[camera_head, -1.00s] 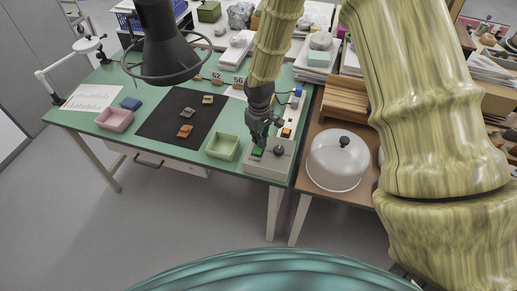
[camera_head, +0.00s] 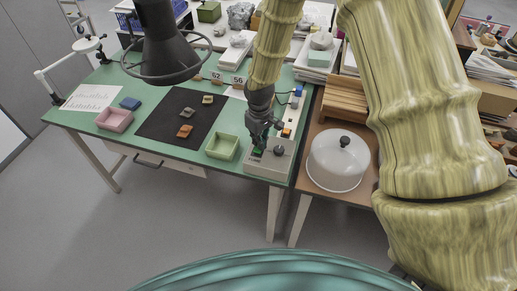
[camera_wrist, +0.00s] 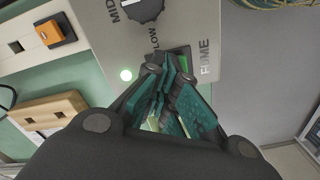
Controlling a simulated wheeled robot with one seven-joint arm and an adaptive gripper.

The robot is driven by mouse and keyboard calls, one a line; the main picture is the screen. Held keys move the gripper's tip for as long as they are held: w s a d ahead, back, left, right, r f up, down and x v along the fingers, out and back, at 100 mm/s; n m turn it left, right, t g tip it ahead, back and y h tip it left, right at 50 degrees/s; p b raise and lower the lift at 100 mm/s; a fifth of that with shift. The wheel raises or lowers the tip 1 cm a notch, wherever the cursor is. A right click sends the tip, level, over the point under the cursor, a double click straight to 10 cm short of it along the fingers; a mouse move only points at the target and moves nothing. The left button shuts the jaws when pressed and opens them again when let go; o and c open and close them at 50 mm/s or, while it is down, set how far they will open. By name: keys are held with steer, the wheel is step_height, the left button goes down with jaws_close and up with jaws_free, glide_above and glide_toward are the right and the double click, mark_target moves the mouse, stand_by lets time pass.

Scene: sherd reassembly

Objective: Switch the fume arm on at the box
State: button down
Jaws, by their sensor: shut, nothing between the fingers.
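The grey-white control box (camera_head: 268,168) stands at the front right corner of the green table. My gripper (camera_head: 259,146) is shut and empty, pointing down at the box. In the wrist view its fingertips (camera_wrist: 168,68) are at the green switch and partly hide it; I cannot tell whether they press it. The dark fume hood (camera_head: 170,50) hangs over the table.
A green tray (camera_head: 222,147) stands just left of the box, and a dark mat (camera_head: 160,125) with several sherds lies further left. An orange switch (camera_wrist: 55,32) is beside the box.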

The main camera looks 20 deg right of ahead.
steer(key=shift+r, duration=0.15)
steer(key=shift+r+p, duration=2.65)
steer(key=shift+r, duration=0.75)
steer(key=shift+d, duration=0.1)
